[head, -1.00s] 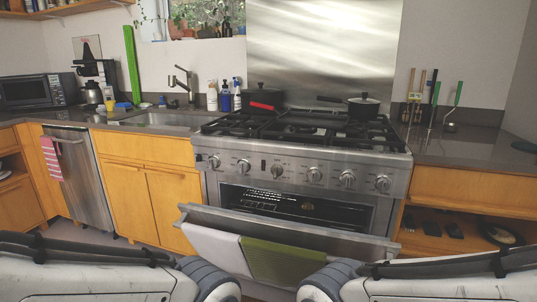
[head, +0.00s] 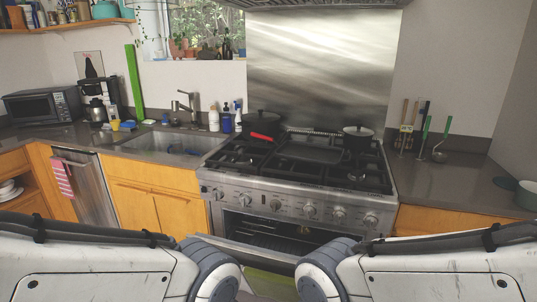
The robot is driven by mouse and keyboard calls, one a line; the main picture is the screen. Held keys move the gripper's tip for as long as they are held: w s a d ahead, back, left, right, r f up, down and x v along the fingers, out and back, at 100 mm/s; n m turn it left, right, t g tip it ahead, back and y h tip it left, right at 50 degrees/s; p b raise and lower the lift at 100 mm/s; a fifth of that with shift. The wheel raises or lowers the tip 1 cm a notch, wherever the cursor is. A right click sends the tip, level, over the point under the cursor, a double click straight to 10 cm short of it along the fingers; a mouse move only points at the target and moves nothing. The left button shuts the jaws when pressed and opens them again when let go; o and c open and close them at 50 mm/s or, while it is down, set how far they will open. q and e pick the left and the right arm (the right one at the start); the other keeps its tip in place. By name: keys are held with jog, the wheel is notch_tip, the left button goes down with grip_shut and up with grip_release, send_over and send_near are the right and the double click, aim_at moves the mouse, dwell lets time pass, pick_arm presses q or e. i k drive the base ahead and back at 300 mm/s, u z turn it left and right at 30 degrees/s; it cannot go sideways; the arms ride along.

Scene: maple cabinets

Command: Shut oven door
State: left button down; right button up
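The oven (head: 305,205) is a stainless steel range with a row of front knobs. Its door (head: 262,252) is partly open, tilted outward, and the dark oven cavity (head: 268,232) with a rack shows above it. A green towel (head: 268,284) hangs on the door; the rest of the door's front is hidden behind my arms. Both my arms reach in from the lower left and lower right, with their grey joints on either side of the door. Neither gripper is visible, so contact with the door cannot be seen.
Wooden cabinets (head: 150,190) and a dishwasher (head: 85,187) with a striped towel (head: 62,178) are at the left. Counter (head: 460,185) runs along the right.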

aim_at(270, 274)
jog(key=u, duration=2.35)
jog(key=i, duration=1.05)
jog(key=z, duration=2.4)
